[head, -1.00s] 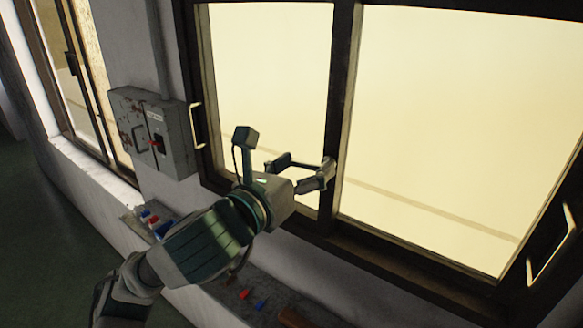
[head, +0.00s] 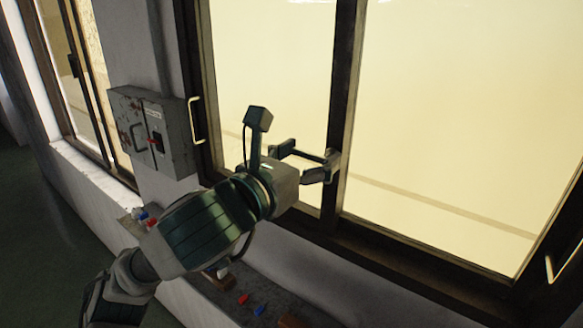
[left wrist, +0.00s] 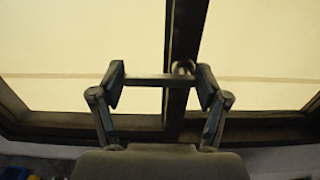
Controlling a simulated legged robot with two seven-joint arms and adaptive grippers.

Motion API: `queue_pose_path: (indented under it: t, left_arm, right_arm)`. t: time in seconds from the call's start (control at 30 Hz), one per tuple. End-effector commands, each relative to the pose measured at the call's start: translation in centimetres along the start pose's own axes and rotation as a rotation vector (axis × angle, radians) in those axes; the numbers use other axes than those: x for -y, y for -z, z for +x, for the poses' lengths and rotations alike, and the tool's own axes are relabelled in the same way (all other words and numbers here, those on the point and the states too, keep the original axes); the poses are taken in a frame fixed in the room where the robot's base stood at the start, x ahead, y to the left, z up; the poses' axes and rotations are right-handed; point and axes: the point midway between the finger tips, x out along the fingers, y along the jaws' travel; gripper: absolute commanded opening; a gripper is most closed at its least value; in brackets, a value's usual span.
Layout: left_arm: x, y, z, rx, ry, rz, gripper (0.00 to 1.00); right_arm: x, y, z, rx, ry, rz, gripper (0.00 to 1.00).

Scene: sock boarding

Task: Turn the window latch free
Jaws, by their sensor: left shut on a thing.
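The window latch shows in the left wrist view as a straight dark bar (left wrist: 150,80) lying level across the gap between my fingers. Its round pivot (left wrist: 183,68) sits on the dark upright where the two sashes meet. My left gripper (head: 308,158) is shut on the latch, one finger at each side, in front of that upright (head: 338,110); it also shows in the left wrist view (left wrist: 160,82). The fingers partly hide the latch in the head view. My right gripper is in neither view.
Pale pull handles show on the left frame (head: 195,120) and far right (head: 550,268). Small red and blue pieces (head: 250,303) and a brown block (head: 290,321) lie on the ledge below.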

Motion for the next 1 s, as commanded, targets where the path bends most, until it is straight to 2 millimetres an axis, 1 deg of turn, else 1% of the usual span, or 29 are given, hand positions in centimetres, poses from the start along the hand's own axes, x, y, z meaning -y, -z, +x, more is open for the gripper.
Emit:
queue_pose_path:
  t: [0.03, 0.17, 0.2, 0.27, 0.3, 0.63, 0.67, 0.73, 0.87, 1.0]
  left_arm:
    - [0.0, 0.3, 0.2, -0.011, 0.000, 0.000, 0.40]
    - [0.0, 0.3, 0.2, -0.011, 0.000, 0.000, 0.40]
    - [0.0, 0.3, 0.2, -0.011, 0.000, 0.000, 0.79]
    - [0.0, 0.3, 0.1, -0.010, 0.000, -0.001, 0.94]
    - [0.0, 0.2, 0.1, -0.009, 0.000, -0.001, 1.00]
    - [0.0, -0.1, -0.6, 0.000, 0.002, -0.001, 1.00]
    - [-0.1, -0.1, -0.7, 0.001, 0.002, -0.002, 1.00]
    - [-0.2, -0.2, -1.3, 0.003, 0.002, -0.003, 1.00]
    - [-0.2, -0.2, -3.6, 0.004, 0.001, -0.001, 1.00]
    - [-0.2, -0.1, -6.8, 0.003, 0.000, 0.000, 1.00]
  right_arm:
    - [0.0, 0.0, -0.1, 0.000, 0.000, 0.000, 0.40]
    - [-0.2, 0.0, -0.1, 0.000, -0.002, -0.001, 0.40]
    - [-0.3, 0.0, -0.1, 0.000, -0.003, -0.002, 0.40]
    - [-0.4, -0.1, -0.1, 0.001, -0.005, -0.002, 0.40]
    - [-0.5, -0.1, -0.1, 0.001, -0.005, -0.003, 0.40]
    - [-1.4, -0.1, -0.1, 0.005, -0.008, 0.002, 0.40]
    - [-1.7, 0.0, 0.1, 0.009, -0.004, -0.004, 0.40]
    - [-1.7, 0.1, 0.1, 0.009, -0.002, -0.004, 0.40]
    - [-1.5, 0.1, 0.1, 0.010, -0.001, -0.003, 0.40]
    - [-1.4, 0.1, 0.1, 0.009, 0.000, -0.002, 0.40]
